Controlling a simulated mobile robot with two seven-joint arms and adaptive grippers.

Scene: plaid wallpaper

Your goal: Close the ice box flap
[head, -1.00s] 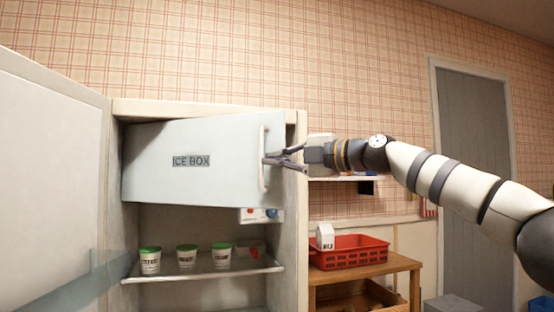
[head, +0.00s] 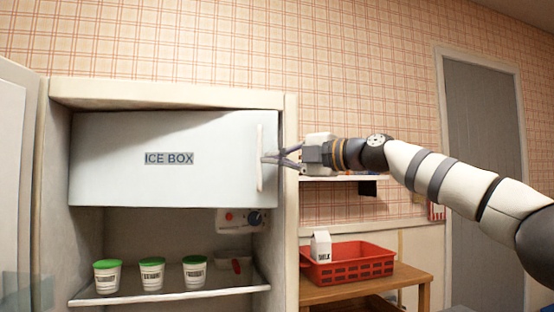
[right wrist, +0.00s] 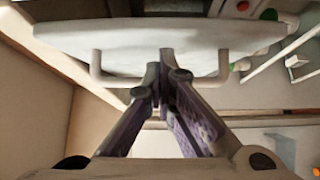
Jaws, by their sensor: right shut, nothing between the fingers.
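The ice box flap (head: 150,185) is a pale panel labelled "ICE BOX" in the top of the fridge. In the head view it looks nearly flush across the compartment, with a dark gap above it. Its white handle (head: 260,160) stands along the right edge. My right gripper (head: 270,158) is shut and empty, with its fingertips at the handle. In the right wrist view, the fingertips (right wrist: 166,62) lie over the middle of the handle bar, in front of the flap (right wrist: 120,42); contact is hard to tell. My left gripper is out of view.
Several green-lidded tubs (head: 151,274) stand on the shelf (head: 215,287) below the flap. The fridge door (head: 12,170) stands open at the left.

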